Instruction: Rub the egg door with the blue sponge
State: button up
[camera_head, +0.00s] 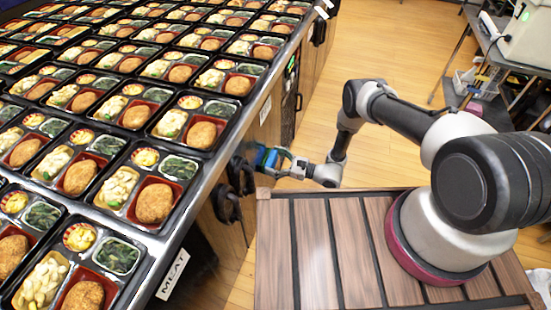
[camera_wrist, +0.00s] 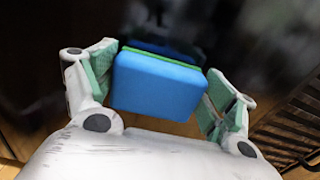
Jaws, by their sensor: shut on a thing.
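The blue sponge (camera_head: 264,158) is between the fingers of my gripper (camera_head: 284,162), beside the cabinet front below the trays. In the wrist view, my gripper (camera_wrist: 160,92) is shut on the sponge (camera_wrist: 158,88), with a finger at each side. The sponge's green layer is on its far side, facing a dark, blurred surface (camera_wrist: 50,45). I cannot tell whether the sponge touches that surface. No egg label is readable, so I cannot tell which door is the egg door. One white label (camera_head: 265,110) is too small to read.
The counter (camera_head: 248,100) holds many bento trays. Black handles (camera_head: 226,206) stick out from the cabinet front near my gripper. A "MEAT" label (camera_head: 172,275) is at the lower front. A grey table (camera_head: 495,45) stands at the right. Wooden floor (camera_head: 385,45) lies open beyond my arm.

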jog(key=shift+s+a, duration=0.25)
jog(key=shift+s, duration=0.45)
jog(key=shift+s+a, duration=0.25)
jog(key=shift+s, duration=0.45)
jog(key=shift+v, duration=3.05)
jog(key=shift+w+d, duration=0.1)
jog(key=shift+w, duration=0.05)
jog(key=shift+v, duration=1.45)
